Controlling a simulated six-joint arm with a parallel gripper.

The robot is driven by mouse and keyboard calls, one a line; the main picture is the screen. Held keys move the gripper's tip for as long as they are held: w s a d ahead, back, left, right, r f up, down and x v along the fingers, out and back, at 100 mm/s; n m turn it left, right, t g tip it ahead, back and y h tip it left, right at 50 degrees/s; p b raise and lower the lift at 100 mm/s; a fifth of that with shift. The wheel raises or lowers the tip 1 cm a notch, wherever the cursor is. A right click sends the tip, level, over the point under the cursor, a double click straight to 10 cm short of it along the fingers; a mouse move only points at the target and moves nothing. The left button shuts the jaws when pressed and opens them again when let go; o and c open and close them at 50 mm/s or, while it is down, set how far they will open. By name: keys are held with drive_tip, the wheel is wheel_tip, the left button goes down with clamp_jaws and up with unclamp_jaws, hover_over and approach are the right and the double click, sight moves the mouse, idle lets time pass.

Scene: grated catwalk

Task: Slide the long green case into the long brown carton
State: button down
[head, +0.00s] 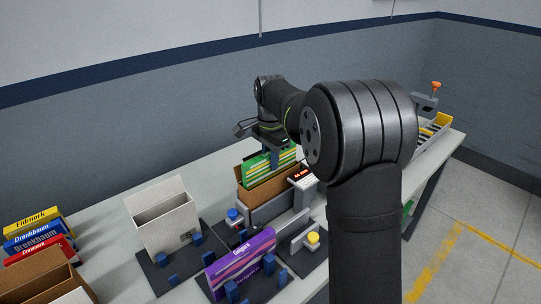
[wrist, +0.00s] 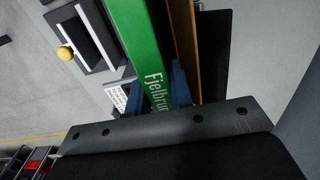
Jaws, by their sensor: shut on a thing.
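The green case (head: 256,167) stands upright, held from above at the mouth of the long brown carton (head: 262,191). The carton's front wall hides the case's lower part, so I cannot tell how deep it sits. My gripper (head: 272,155) is shut on the case's top edge. In the wrist view, the blue fingertips (wrist: 155,88) pinch the green case (wrist: 143,40), which shows the lettering "Fjelbrun". A brown carton wall (wrist: 186,45) runs alongside the case, close on its right.
A white open carton (head: 166,222) and a purple case (head: 240,262) stand in blue-pegged holders in front. Yellow, blue and red boxes (head: 35,236) are at the left.

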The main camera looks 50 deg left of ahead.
drive_tip(key=shift+f, duration=0.9)
drive_tip(key=c, duration=1.2)
unclamp_jaws()
drive_tip(key=shift+r, duration=0.1)
drive_tip(key=shift+r, duration=3.4)
